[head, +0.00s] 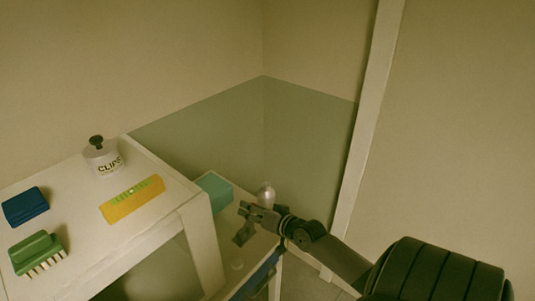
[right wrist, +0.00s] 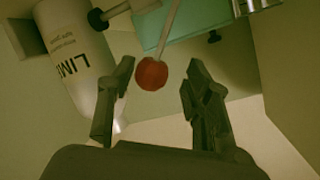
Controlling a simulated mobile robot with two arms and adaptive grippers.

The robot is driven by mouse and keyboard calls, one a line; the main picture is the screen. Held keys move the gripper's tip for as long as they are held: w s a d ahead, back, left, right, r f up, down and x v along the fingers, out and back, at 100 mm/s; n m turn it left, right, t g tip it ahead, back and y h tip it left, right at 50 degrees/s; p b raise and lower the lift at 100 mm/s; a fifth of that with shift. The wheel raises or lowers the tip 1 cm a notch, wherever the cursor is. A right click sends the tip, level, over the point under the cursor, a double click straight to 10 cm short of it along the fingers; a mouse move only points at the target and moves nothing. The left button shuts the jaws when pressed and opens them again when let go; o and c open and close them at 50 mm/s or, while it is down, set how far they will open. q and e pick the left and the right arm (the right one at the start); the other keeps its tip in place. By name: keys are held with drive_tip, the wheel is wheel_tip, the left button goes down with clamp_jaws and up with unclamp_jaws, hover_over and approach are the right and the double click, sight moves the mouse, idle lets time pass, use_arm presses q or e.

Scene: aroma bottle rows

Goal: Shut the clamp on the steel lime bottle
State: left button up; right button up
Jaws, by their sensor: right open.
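The steel lime bottle (right wrist: 78,55) shows large at the left of the right wrist view, its lettering partly readable as "LIM" and its narrow end pointing down the picture. In the head view, a small pale bottle (head: 265,194) stands just behind my right gripper (head: 248,220). A red ball (right wrist: 151,74) on a thin pale rod appears between the fingertips in the right wrist view; it looks like a clamp handle. My right gripper (right wrist: 155,95) is open, its fingers apart and holding nothing. The left finger overlaps the bottle's edge. My left gripper is out of view.
A teal box (head: 214,188) lies left of the gripper. The higher white table (head: 85,200) holds a clips jar (head: 103,158), a yellow bar (head: 132,199), a green brush (head: 38,251) and a blue block (head: 25,207). A dark knob (right wrist: 97,19) is near the bottle.

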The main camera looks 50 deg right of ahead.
drive_tip(key=v, duration=1)
drive_tip(key=shift+s, duration=0.15)
drive_tip(key=shift+a, duration=0.1)
